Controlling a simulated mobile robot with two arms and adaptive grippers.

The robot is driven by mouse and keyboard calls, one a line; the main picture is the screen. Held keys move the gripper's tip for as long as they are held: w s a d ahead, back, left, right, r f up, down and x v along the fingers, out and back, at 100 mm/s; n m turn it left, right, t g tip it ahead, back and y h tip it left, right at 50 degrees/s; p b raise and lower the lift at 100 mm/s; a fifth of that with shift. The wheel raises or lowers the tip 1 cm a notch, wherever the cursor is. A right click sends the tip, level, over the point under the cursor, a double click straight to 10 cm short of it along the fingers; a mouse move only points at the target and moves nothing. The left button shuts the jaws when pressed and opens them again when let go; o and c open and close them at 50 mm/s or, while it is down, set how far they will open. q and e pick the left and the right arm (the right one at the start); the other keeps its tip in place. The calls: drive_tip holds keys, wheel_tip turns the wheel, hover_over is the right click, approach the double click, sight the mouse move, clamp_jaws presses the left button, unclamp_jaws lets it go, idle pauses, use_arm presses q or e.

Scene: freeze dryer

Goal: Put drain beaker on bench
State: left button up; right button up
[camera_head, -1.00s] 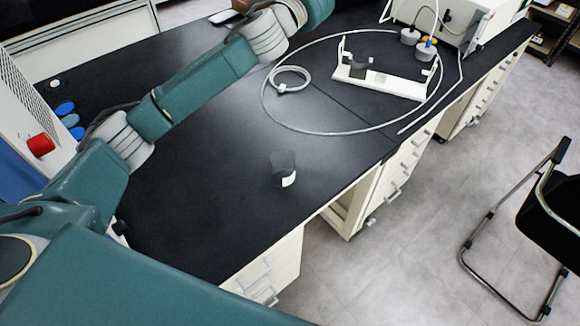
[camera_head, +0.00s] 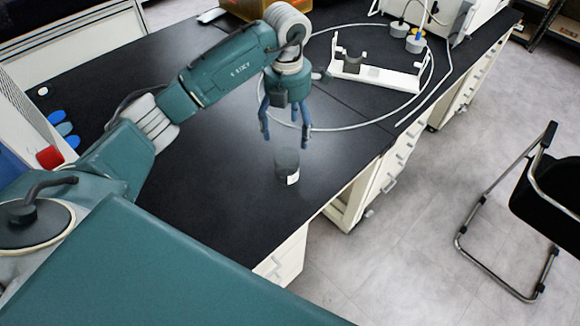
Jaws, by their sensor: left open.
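The drain beaker (camera_head: 287,163) is a small dark, see-through cup with a white label. It stands upright on the black bench top (camera_head: 215,205), near the bench's front edge. My left gripper (camera_head: 285,138) points down with its blue fingers spread open. In the picture it is just above and behind the beaker. The fingers look empty, and I cannot tell the exact height gap. My right gripper is out of view.
A white holder (camera_head: 385,79) stands farther back, with a thin tube loop (camera_head: 425,85) around it. A white machine (camera_head: 470,12) is at the back right. A black chair (camera_head: 550,190) stands on the floor at right. The bench around the beaker is clear.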

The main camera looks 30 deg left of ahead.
use_arm(q)
drive_tip(key=p, duration=0.1)
hover_over(287, 155)
drive_tip(key=s+d, duration=0.1)
drive_tip(key=s, duration=0.1)
wheel_tip(287, 155, down, 5)
drive_tip(key=f+p, duration=0.2)
drive_tip(key=f, duration=0.1)
drive_tip(key=f+p, duration=0.1)
drive_tip(key=shift+s+d+f, duration=0.2)
drive_tip(key=shift+s, duration=0.2)
drive_tip(key=shift+f, duration=0.65)
drive_tip(key=c, duration=1.4)
drive_tip(key=shift+c, duration=0.2)
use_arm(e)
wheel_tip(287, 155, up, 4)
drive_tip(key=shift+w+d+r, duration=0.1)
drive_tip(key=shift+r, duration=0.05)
use_arm(q)
drive_tip(key=shift+w+r, duration=0.1)
drive_tip(key=shift+r, duration=0.55)
wheel_tip(287, 155, up, 19)
drive_tip(key=b, duration=0.4)
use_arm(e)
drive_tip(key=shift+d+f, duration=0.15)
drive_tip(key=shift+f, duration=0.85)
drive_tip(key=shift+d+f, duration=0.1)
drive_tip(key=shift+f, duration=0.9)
